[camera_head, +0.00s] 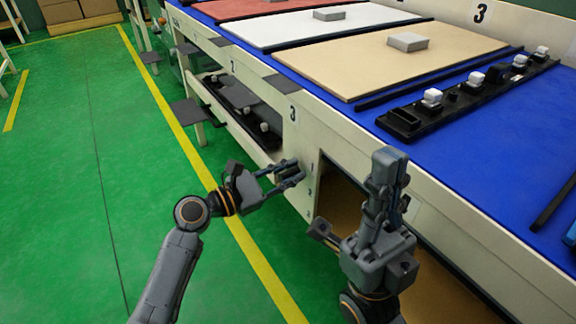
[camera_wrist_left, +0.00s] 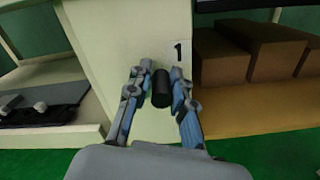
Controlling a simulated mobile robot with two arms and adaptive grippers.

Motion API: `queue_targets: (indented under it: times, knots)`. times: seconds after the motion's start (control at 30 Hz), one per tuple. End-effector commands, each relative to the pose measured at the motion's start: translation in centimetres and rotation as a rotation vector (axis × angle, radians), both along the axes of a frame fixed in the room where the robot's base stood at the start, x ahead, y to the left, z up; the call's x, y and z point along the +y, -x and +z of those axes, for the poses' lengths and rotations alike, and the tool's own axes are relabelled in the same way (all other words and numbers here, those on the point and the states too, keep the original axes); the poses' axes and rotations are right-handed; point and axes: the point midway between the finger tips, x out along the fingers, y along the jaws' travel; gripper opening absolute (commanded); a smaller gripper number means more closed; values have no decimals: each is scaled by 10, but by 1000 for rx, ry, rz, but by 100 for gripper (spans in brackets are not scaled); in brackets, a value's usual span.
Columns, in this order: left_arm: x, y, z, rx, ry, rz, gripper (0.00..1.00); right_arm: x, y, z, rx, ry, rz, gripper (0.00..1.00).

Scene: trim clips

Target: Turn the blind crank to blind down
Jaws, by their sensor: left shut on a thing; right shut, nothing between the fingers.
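A black cylindrical handle (camera_wrist_left: 161,88), apparently the crank's grip, sits between the two fingers of my left gripper (camera_wrist_left: 160,98) in the left wrist view. It is in front of the cream end post (camera_wrist_left: 105,35) near a label "1". In the head view my left gripper (camera_head: 292,172) is at the post beside the bench opening, and its fingers hide the handle. The rest of the crank is not visible. No lowered blind shows in the opening (camera_head: 345,200). My right gripper (camera_head: 388,168) is shut and empty, pointing up in front of the bench.
The blue-topped bench (camera_head: 490,150) carries coloured panels, including a tan one (camera_head: 400,60), and a black clip rail (camera_head: 440,107). Brown boxes (camera_wrist_left: 235,62) stand inside the opening. A low shelf with black parts (camera_head: 240,105) lies left of the post. The green floor (camera_head: 90,200) at left is clear.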

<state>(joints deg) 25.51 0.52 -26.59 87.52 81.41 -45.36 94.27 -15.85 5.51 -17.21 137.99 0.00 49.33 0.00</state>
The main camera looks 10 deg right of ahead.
Motion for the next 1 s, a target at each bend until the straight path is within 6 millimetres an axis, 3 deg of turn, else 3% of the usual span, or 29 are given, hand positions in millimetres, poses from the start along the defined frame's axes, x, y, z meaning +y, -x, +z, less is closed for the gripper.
queue_targets:
  times: [0.03, 0.43, 0.97, 1.0]
  knots:
    - [0, 2, -8, -22, -19, -2, 0, 0, 0, -1, 3, 2, 0, 0]
    - [-1, 5, -17, -200, -85, -2, 0, 1, -3, -2, 2, 6, 0, 0]
    - [0, 4, -19, -226, -96, 0, 0, 0, -2, 3, -16, -2, -2, 0]
    - [0, 4, -19, -226, -96, 0, 26, 0, -2, 3, -16, -2, -2, 0]
